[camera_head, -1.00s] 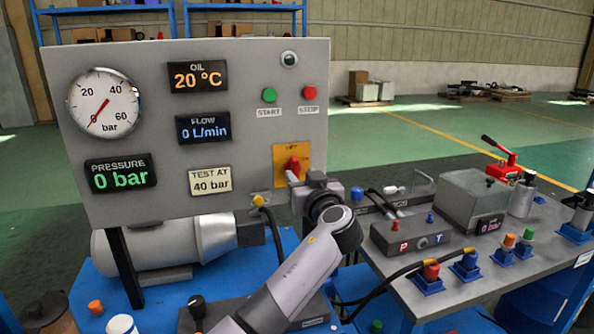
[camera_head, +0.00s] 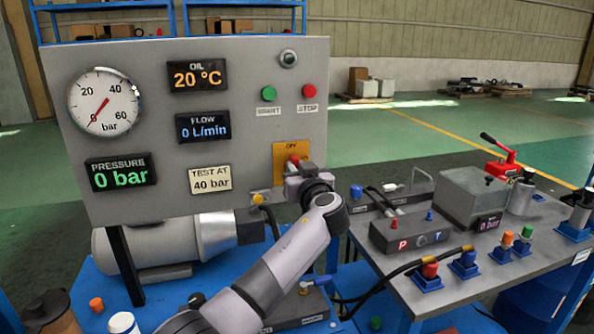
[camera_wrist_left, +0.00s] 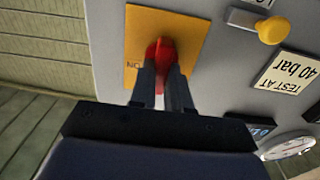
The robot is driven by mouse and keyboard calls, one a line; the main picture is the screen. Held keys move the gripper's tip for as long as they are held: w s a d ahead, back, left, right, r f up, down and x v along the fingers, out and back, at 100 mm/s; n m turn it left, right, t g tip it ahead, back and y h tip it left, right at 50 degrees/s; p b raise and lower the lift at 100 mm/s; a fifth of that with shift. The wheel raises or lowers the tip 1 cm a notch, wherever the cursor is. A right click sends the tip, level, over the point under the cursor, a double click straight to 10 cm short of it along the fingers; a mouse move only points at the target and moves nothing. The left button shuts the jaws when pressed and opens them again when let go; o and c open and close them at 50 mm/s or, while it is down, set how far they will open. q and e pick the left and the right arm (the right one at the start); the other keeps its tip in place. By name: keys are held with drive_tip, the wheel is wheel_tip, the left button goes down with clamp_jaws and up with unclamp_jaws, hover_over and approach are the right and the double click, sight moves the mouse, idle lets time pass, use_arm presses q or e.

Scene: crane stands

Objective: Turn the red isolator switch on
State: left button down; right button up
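The red isolator switch (camera_head: 293,158) sits on a yellow plate (camera_head: 280,155) at the lower right of the grey panel. The plate reads OFF above the switch, and the red handle looks roughly upright. In the left wrist view, the red handle (camera_wrist_left: 160,52) shows between my left gripper's two dark fingers (camera_wrist_left: 161,78). The fingers are close together on either side of it and look shut on it. An ON mark shows upside down beside them. In the head view my left gripper (camera_head: 297,167) hides the lower part of the switch. My right gripper is not in view.
The panel (camera_head: 240,85) carries a round gauge (camera_head: 104,102), displays, and green (camera_head: 268,93) and red (camera_head: 309,91) buttons. A small yellow knob (camera_head: 257,199) is just left of the gripper. A grey bench (camera_head: 440,275) with couplings and hoses stands to the right.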

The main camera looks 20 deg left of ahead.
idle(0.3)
use_arm(q)
drive_tip(key=m, duration=1.7)
drive_tip(key=shift+w+d+f+m+p, duration=0.2)
drive_tip(key=shift+d+f+m+p, duration=0.15)
drive_tip(key=shift+f+m, duration=0.05)
drive_tip(key=shift+f, duration=0.1)
idle(0.3)
drive_tip(key=c, duration=1.1)
unclamp_jaws()
drive_tip(key=shift+s+d, duration=0.1)
